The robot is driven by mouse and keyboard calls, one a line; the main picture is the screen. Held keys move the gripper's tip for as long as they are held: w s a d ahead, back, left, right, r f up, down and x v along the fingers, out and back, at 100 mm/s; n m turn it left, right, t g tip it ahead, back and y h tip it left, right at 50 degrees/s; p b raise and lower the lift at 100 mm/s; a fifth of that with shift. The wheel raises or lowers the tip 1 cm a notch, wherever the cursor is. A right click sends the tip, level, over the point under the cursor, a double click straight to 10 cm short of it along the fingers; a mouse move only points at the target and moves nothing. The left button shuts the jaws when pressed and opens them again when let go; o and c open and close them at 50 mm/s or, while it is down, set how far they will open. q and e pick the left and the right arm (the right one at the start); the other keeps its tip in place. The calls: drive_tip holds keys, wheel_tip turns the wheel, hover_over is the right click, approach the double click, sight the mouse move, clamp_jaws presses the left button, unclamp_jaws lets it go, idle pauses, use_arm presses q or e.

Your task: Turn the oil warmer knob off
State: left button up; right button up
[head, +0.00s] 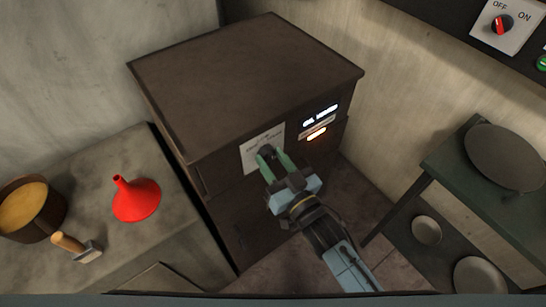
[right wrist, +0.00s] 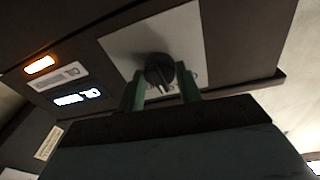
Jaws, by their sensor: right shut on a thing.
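The oil warmer (head: 245,75) is a dark brown box in the middle of the head view. Its front carries a white plate (head: 249,158) with a dark round knob (head: 267,151). My right gripper (head: 271,160) has its green fingers on either side of the knob and is shut on it. In the right wrist view the knob (right wrist: 159,68) sits between the fingertips (right wrist: 160,88), its pointer toward the gripper. A lit label (head: 320,117) and a glowing orange indicator (head: 317,134) are beside the plate. The plate's markings are partly hidden. My left gripper is not in view.
A counter at the left holds a red funnel (head: 136,199), a brown pot (head: 30,206) and a wooden-handled tool (head: 76,246). A dark shelf with plates (head: 505,157) stands at the right. An OFF/ON switch (head: 502,24) is on the wall at the upper right.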

drive_tip(key=n, duration=0.5)
drive_tip(key=shift+y+p, duration=0.4)
drive_tip(key=shift+n+g+y, duration=0.3)
drive_tip(key=shift+n, duration=1.8)
drive_tip(key=o, duration=1)
drive_tip(key=shift+d, duration=0.1)
drive_tip(key=v, duration=1.3)
drive_tip(key=shift+s+d, duration=0.1)
